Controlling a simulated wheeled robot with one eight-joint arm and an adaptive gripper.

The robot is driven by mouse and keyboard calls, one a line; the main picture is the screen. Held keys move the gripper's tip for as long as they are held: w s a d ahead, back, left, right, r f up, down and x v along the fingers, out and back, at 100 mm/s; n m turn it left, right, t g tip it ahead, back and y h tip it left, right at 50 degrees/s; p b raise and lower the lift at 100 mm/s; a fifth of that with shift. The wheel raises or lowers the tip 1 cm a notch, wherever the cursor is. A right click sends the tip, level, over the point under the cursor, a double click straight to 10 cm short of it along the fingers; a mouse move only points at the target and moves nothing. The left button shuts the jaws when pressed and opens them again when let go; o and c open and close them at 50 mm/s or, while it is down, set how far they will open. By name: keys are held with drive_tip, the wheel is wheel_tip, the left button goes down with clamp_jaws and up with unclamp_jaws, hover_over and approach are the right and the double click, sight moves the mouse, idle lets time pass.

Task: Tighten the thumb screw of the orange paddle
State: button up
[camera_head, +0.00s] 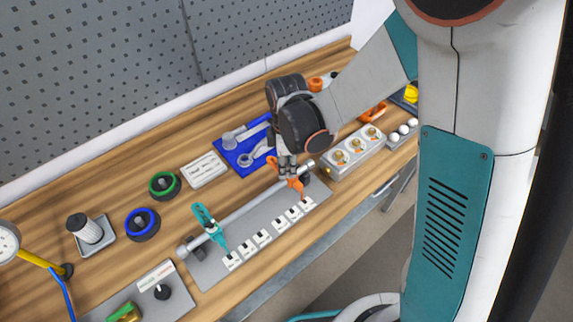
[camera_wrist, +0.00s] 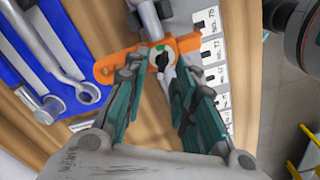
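The orange paddle (camera_head: 298,185) sits on the right part of a grey metal rod (camera_head: 247,208). In the wrist view the orange paddle (camera_wrist: 110,68) lies across the rod, with a round hub and a small green mark at its middle. The thumb screw (camera_wrist: 162,60) seems to be at this hub, partly hidden by the fingertips. My gripper (camera_head: 287,172) is right above the paddle. In the wrist view my gripper (camera_wrist: 153,72) has its teal fingers apart, with the tips close to the hub. I cannot tell whether they touch the screw.
A teal paddle (camera_head: 208,225) stands on the left part of the rod. A row of labelled white blocks (camera_head: 262,237) lies in front. Behind are a blue tray (camera_head: 236,157) with wrenches and a white card (camera_head: 205,170). A box with brass knobs (camera_head: 355,150) stands close on the right.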

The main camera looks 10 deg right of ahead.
clamp_jaws()
drive_tip(key=shift+w+m, duration=0.1)
drive_tip(key=shift+m, duration=0.2)
drive_tip(key=m+b, duration=0.1)
drive_tip(key=m, duration=0.1)
drive_tip(key=shift+w+f+m+b, duration=0.1)
drive_tip(key=shift+m+b, duration=0.25)
drive_tip(key=shift+m, duration=0.05)
drive_tip(key=m+b, duration=0.1)
drive_tip(key=m, duration=0.2)
drive_tip(key=shift+w+d+m, duration=0.1)
drive_tip(key=shift+w+m, duration=0.05)
drive_tip(key=shift+m, duration=0.15)
drive_tip(key=m, duration=0.2)
drive_tip(key=m+b, duration=0.1)
drive_tip(key=m, duration=0.1)
drive_tip(key=shift+w+d+m, duration=0.15)
drive_tip(key=shift+m, duration=0.15)
drive_tip(key=m, duration=0.2)
drive_tip(key=m+b, duration=0.1)
drive_tip(key=m, duration=0.1)
drive_tip(key=shift+w+d+m, duration=0.1)
drive_tip(key=shift+d+m, duration=0.1)
drive_tip(key=shift+m, duration=0.2)
